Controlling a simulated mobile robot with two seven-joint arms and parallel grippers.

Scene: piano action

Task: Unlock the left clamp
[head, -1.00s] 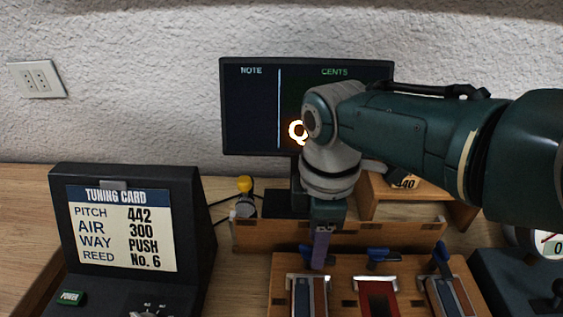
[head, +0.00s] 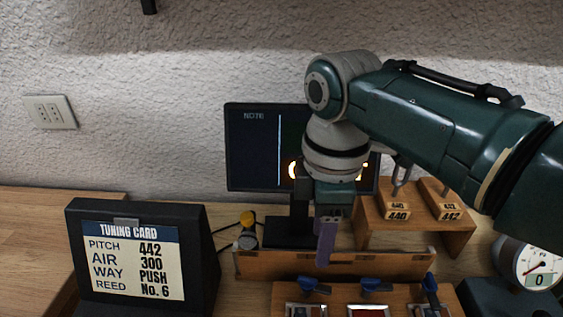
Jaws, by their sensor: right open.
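Three clamps with blue levers stand along the back edge of a wooden board at the bottom. The left clamp (head: 311,285) has its lever low and pointing to the right, much like the middle clamp (head: 375,286). The right clamp's lever (head: 431,288) stands more upright and tilted. My right gripper (head: 325,242), with purple fingers, points down just above and behind the left clamp, apart from it in the picture. It is open and holds nothing that I can see; its fingers overlap from this side. My left gripper is not in view.
A low wooden rail (head: 390,264) runs behind the clamps. A dark monitor (head: 252,150) stands behind my right gripper. A wooden stand (head: 455,238) with labelled blocks and a dial gauge (head: 535,265) are at right. A tuning card box (head: 190,230) is at left.

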